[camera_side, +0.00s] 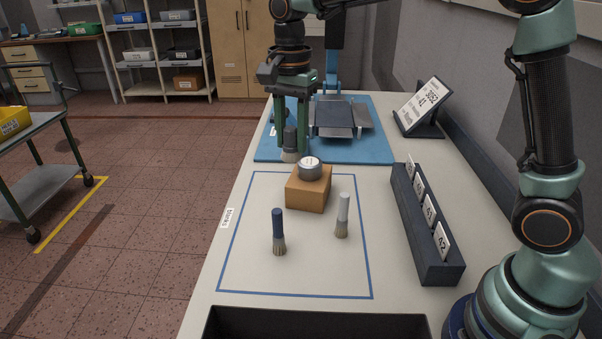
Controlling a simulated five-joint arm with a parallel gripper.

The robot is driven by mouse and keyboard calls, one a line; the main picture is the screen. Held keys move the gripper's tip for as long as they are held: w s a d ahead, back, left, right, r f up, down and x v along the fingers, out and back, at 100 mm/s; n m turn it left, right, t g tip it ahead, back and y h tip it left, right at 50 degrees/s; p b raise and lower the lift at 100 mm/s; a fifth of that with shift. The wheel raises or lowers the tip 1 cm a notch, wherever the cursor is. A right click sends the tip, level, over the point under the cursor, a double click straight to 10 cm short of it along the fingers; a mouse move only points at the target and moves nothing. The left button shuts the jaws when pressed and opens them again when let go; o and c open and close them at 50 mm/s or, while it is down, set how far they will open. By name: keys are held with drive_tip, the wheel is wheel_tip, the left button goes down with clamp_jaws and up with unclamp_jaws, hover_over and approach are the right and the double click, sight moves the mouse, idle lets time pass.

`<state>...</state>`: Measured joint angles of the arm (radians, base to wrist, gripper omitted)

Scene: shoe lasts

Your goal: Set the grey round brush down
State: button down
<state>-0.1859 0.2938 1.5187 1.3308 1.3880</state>
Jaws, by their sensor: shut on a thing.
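The grey round brush (290,145) is upright with its bristles down, at the left part of the blue mat (376,151). My gripper (290,148) is shut on its dark grey handle, with one green finger on each side. The bristle end is at or just above the mat near its front edge; I cannot tell whether it touches. Behind and right of my gripper, a grey plate-like fixture (340,117) stands on the mat.
In the blue outlined area stand a blue-handled brush (278,230), a white-handled brush (343,215) and an orange-brown block (308,190) with a round tin (310,168) on top. A dark card rack (428,230) lies right. A dark tray (315,322) is in front.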

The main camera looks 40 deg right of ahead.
drive_tip(key=w+a+f, duration=0.1)
drive_tip(key=w+f, duration=0.1)
drive_tip(key=w, duration=0.9)
wheel_tip(320, 180, down, 20)
drive_tip(key=shift+w+f, duration=0.15)
drive_tip(key=c, duration=0.5)
unclamp_jaws()
drive_tip(key=shift+f, duration=0.15)
